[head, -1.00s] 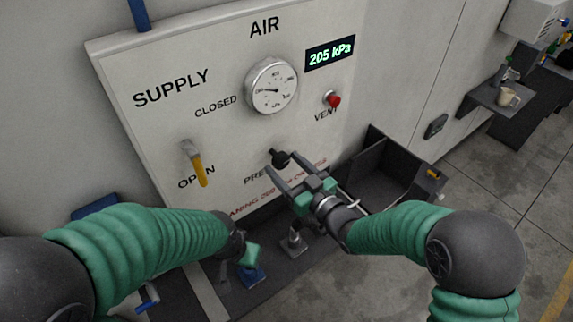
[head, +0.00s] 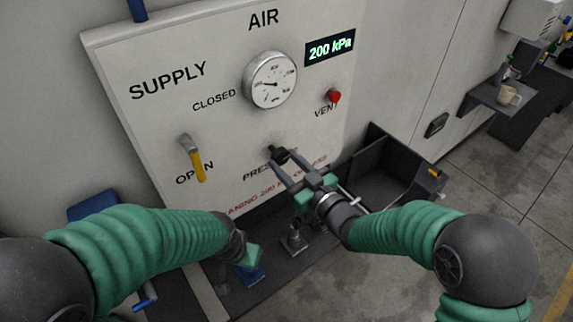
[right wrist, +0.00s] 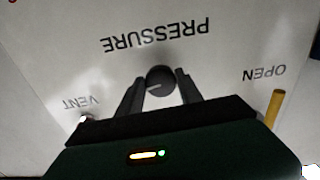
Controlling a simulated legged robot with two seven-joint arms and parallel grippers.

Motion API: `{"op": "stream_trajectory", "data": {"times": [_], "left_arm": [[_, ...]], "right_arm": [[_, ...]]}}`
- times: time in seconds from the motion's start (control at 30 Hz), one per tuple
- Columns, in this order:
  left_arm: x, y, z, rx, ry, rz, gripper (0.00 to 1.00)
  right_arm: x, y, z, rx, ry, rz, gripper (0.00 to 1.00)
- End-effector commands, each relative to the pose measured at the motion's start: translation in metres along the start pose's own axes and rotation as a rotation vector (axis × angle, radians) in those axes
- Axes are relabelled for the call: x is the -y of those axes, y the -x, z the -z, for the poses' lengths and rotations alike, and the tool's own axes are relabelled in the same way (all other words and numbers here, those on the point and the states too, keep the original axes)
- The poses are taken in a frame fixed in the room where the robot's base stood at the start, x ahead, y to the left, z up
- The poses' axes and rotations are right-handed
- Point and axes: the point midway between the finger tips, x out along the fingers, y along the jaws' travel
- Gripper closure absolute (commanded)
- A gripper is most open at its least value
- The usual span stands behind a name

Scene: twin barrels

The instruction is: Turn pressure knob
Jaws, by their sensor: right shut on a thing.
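The black pressure knob (head: 279,154) sticks out from the lower part of the white AIR panel (head: 225,125). My right gripper (head: 287,165) is shut on it, one finger on each side. In the right wrist view the knob (right wrist: 160,80) shows its round face with a pale pointer line, between the fingertips (right wrist: 160,90). The display (head: 330,47) reads 200 kPa. The round gauge (head: 270,80) sits above the knob. My left gripper (head: 248,255) is low at the left, small and partly hidden by its own arm; its fingers cannot be made out clearly.
The yellow supply lever (head: 196,165) points down toward OPEN. The red vent button (head: 334,96) is up and right of the knob. A dark open bin (head: 400,160) stands right of my right gripper. A shelf with a mug (head: 508,96) is farther right.

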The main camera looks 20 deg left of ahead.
Motion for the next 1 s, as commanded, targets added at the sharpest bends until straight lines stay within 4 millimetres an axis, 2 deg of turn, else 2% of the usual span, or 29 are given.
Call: {"op": "stream_trajectory", "data": {"times": [0.03,0.07,0.2,0.5,0.63,0.77,1.0], "left_arm": [[0.0,0.001,0.0,0.0,0.0,0.0,0.64],[0.0,0.001,0.0,0.0,0.0,0.0,0.64],[0.0,0.001,0.0,0.0,0.0,0.0,0.64],[0.0,0.0,0.0,0.0,0.0,0.0,0.64],[0.0,-0.006,-0.001,-0.001,0.0,0.0,0.64],[0.0,-0.017,-0.004,0.0,0.0,0.0,0.64],[0.0,-0.034,-0.008,0.0,0.0,0.0,0.64]], "right_arm": [[-0.001,0.0,0.001,-0.001,0.0,-0.001,0.98],[-0.001,0.0,0.001,-0.001,0.0,-0.001,0.54],[-0.001,0.0,0.001,-0.001,0.0,-0.001,0.36],[0.0,0.001,0.0,0.0,0.0,-0.001,0.36],[-0.001,0.015,-0.002,0.001,0.0,-0.003,0.36],[-0.002,0.047,-0.004,0.001,0.0,-0.005,0.36],[-0.001,0.118,-0.004,0.001,0.0,-0.006,0.36]]}}
